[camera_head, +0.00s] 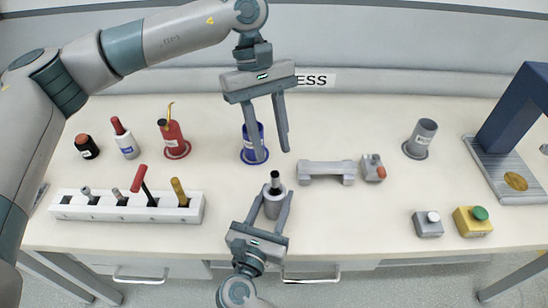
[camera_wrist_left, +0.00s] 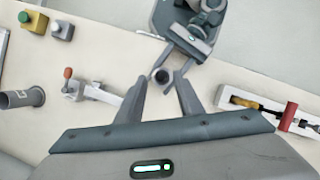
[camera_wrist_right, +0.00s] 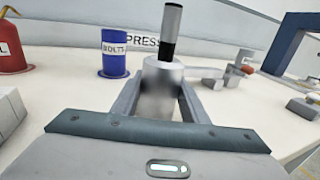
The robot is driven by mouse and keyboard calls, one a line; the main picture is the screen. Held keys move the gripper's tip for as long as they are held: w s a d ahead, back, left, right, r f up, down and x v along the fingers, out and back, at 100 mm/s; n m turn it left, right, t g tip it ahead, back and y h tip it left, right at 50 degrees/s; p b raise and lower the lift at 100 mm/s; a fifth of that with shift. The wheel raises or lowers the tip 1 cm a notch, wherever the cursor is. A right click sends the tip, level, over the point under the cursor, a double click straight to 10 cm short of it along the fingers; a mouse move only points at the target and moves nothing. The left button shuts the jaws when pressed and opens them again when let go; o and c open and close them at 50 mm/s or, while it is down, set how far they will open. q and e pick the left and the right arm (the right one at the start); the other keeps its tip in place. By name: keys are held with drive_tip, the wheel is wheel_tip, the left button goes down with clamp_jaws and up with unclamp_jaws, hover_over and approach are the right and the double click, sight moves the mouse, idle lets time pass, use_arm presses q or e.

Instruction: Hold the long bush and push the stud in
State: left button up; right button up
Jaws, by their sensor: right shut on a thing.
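The long bush (camera_head: 273,207) is a grey cylinder near the table's front edge. My right gripper (camera_head: 273,198) is shut on it, with a finger on each side. The bush stands upright in the right wrist view (camera_wrist_right: 160,90). My left gripper (camera_head: 273,156) is open and empty above and behind the stud, pointing down. The left wrist view shows the stud (camera_wrist_left: 161,76) beyond its fingertips.
A blue bolts can (camera_head: 253,143) stands behind the left gripper. A white rack of tools (camera_head: 128,207) lies left. A grey cradle (camera_head: 327,172) and small clamp (camera_head: 373,168) lie right. A blue press (camera_head: 515,110) stands far right. Front-right holds two button boxes (camera_head: 428,225).

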use_arm(q)
drive_tip(key=v, duration=0.7)
use_arm(e)
drive_tip(key=shift+f, duration=0.2)
drive_tip(key=o, duration=1)
drive_tip(key=shift+r, duration=0.1)
drive_tip(key=shift+c, duration=0.2)
drive_tip(key=shift+s, duration=0.1)
drive_tip(key=shift+v, duration=3.65)
